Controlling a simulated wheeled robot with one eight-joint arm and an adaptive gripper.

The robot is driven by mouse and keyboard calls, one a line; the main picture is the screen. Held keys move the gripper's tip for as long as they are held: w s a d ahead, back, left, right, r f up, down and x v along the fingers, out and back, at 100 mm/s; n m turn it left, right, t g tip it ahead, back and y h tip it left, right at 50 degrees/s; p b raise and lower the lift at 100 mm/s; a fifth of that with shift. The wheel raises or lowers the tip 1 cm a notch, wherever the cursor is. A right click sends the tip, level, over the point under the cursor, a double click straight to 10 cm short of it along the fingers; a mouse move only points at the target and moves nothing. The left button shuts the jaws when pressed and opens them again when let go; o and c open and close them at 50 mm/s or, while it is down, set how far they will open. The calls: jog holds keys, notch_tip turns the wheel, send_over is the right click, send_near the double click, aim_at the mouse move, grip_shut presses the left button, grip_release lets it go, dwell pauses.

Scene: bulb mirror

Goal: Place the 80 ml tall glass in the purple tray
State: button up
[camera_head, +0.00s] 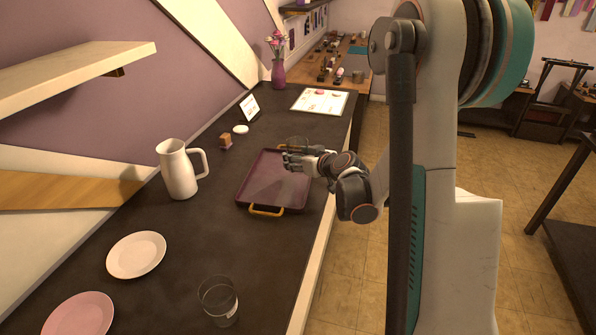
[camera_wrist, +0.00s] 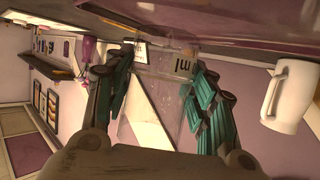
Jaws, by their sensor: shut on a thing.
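The purple tray (camera_head: 262,190) lies on the dark counter, with a yellow handle at its near end. My gripper (camera_head: 288,160) is over the tray's far right part. The held glass is faint in the head view, largely hidden by the fingers. The tray surface fills the top of the wrist view, close to the glass; I cannot tell whether they touch. Another clear glass (camera_head: 219,303) stands on the near counter.
A white jug (camera_head: 177,170) stands left of the tray; it also shows in the wrist view (camera_wrist: 288,95). A white plate (camera_head: 136,254) and pink plate (camera_head: 79,316) lie nearer. A small wooden block (camera_head: 225,141) and pink vase (camera_head: 278,73) are farther back.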

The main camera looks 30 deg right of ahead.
notch_tip(320, 180, down, 4)
jog(key=shift+b, duration=0.65)
jog(key=shift+r, duration=0.1)
jog(key=o, duration=0.8)
jog(key=shift+f, duration=0.2)
jog(key=o, duration=0.4)
jog(key=shift+r, duration=0.1)
jog(key=shift+r, duration=0.1)
